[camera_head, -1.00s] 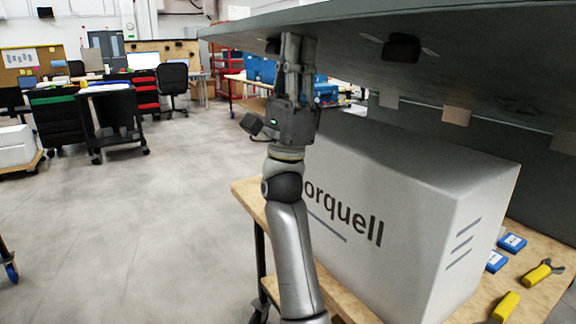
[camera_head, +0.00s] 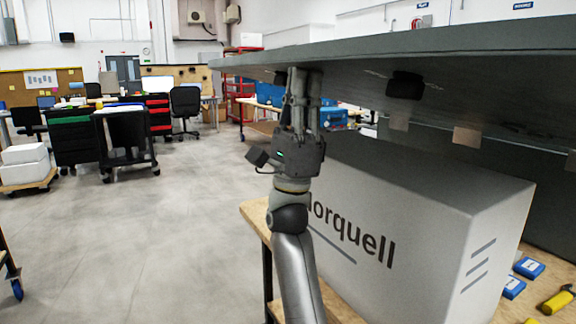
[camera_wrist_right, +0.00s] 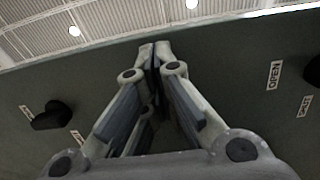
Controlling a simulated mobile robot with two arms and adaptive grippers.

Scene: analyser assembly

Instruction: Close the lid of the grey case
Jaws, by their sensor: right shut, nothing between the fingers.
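The grey case (camera_head: 450,215) is a large box with dark lettering on its front, standing on a wooden-topped bench. Its lid (camera_head: 490,60) is a broad dark grey panel, open and slanting overhead above the case, with its underside towards me. My right gripper (camera_head: 305,72) points upward with its fingers together and empty, its tips at the lid's underside near the left end. In the right wrist view the shut fingertips (camera_wrist_right: 155,46) show against the lid (camera_wrist_right: 225,65), near its edge; I cannot tell whether they touch. My left gripper is not in view.
Blue boxes (camera_head: 528,268) and a yellow-handled tool (camera_head: 557,301) lie on the bench top (camera_head: 258,214) right of the case. A black pad (camera_head: 404,86) sits on the lid's underside. Open floor (camera_head: 130,230) lies to the left, with carts (camera_head: 126,140) farther back.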

